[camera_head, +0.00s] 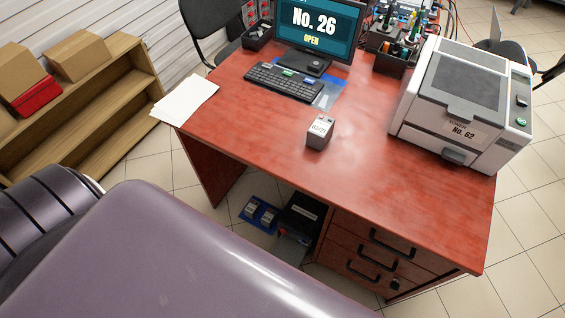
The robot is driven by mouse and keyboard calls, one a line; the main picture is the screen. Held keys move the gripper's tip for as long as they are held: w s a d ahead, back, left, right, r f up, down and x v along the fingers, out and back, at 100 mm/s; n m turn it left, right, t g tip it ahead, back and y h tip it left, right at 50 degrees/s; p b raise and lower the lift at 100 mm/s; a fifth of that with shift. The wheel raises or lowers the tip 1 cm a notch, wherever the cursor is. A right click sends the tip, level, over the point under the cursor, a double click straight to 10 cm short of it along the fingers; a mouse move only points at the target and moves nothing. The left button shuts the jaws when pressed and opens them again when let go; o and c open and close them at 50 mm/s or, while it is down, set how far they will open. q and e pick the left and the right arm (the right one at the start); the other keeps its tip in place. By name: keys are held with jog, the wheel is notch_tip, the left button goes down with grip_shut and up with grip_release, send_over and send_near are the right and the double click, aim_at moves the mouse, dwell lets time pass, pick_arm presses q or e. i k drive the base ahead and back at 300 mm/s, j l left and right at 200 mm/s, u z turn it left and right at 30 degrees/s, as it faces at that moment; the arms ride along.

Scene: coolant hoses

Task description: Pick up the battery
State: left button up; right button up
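A small dark grey block (320,132) with a white, marked label stands on the red-brown desk (260,142), near its front middle. It stands clear of everything around it. I cannot tell for sure whether this block is the battery. Below the desk, a blue tray (246,214) holds small light-topped blocks (266,217), too small to identify. A black box (303,213) stands beside it, partly in shadow. Neither of my grippers is in view.
A keyboard (284,82) and monitor (318,25) stand behind the block. White papers (186,99) lie at the desk's left edge and a printer (462,100) stands at right. Drawers (375,256) are below. A large purple-grey form hides the lower left.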

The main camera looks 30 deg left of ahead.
aim_at(270, 217)
jog(key=k+j+z, duration=0.1)
jog(key=j, duration=0.35)
jog(key=k+j+z, duration=0.1)
jog(key=j, duration=0.3)
jog(key=k+j+z, duration=0.15)
jog(key=j, duration=0.3)
jog(key=k+j+z, duration=0.1)
jog(key=j, duration=0.3)
jog(key=k+j+z, duration=0.1)
jog(key=j, duration=0.3)
jog(key=k+j+z, duration=0.1)
jog(key=j, duration=0.3)
jog(key=k, duration=0.1)
